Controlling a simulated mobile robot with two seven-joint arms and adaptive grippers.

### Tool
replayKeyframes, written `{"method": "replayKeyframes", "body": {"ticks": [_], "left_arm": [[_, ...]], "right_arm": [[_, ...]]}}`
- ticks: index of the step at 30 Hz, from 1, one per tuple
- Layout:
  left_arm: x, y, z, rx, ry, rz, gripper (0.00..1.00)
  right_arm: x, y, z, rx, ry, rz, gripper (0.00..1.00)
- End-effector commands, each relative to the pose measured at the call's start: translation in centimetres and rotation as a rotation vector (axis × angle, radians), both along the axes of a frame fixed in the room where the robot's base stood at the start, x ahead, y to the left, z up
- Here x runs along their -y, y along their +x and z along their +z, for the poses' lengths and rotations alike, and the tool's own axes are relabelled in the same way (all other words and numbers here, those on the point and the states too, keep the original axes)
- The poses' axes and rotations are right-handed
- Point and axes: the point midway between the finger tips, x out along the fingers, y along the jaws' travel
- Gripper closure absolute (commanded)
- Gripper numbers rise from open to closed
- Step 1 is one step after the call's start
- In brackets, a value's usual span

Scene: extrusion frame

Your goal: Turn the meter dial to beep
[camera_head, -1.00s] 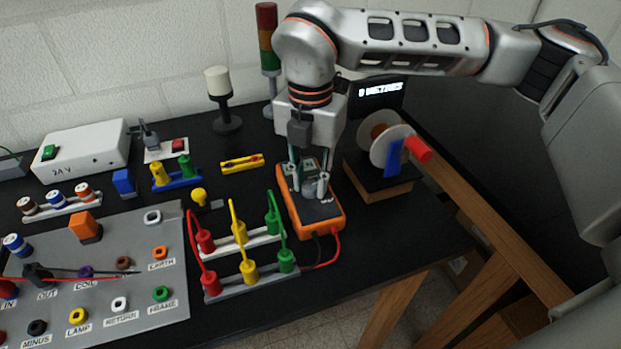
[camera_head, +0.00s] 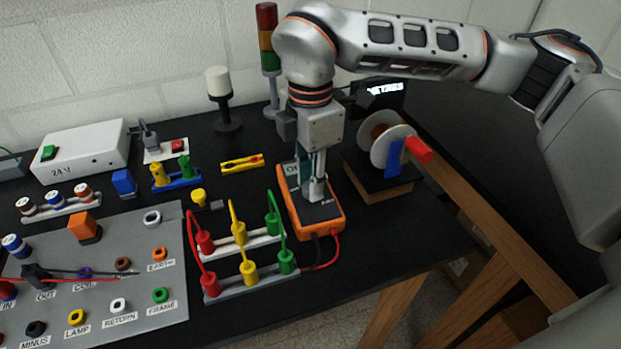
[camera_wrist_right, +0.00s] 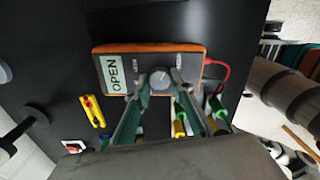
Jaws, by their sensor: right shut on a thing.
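The orange meter (camera_head: 321,222) lies on the black table under my right gripper (camera_head: 315,190). In the right wrist view the meter (camera_wrist_right: 130,48) shows its screen (camera_wrist_right: 114,73), which reads OPEN. The round grey dial (camera_wrist_right: 160,78) sits between the fingertips of my right gripper (camera_wrist_right: 158,82), which is shut on it. In the head view the gripper hides the dial. A red and a black lead run from the meter's near end. My left gripper is not in view.
A white stand with red, yellow and green leads (camera_head: 247,240) stands just left of the meter. A wheel with a red handle (camera_head: 392,148) is on the right. A grey panel with several sockets (camera_head: 190,300) fills the left front.

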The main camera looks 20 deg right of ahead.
Motion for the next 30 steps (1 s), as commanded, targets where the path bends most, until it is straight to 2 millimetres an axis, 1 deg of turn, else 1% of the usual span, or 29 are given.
{"method": "replayKeyframes", "body": {"ticks": [15,16,17,18,26,30], "left_arm": [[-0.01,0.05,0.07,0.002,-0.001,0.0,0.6],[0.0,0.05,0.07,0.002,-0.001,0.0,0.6],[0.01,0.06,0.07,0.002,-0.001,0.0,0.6],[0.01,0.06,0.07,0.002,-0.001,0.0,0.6],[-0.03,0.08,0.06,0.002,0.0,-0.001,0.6],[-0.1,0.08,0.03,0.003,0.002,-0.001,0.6]], "right_arm": [[-0.03,0.03,0.08,0.001,0.001,-0.016,0.99],[-0.03,0.01,0.07,0.001,0.001,-0.016,0.7],[-0.02,0.02,0.07,0.001,0.001,-0.016,0.62],[-0.02,0.02,0.07,0.001,0.0,-0.016,0.6],[-0.02,0.01,0.03,0.0,0.0,-0.016,0.6],[-0.03,0.05,0.56,0.002,0.0,-0.016,0.6]]}}
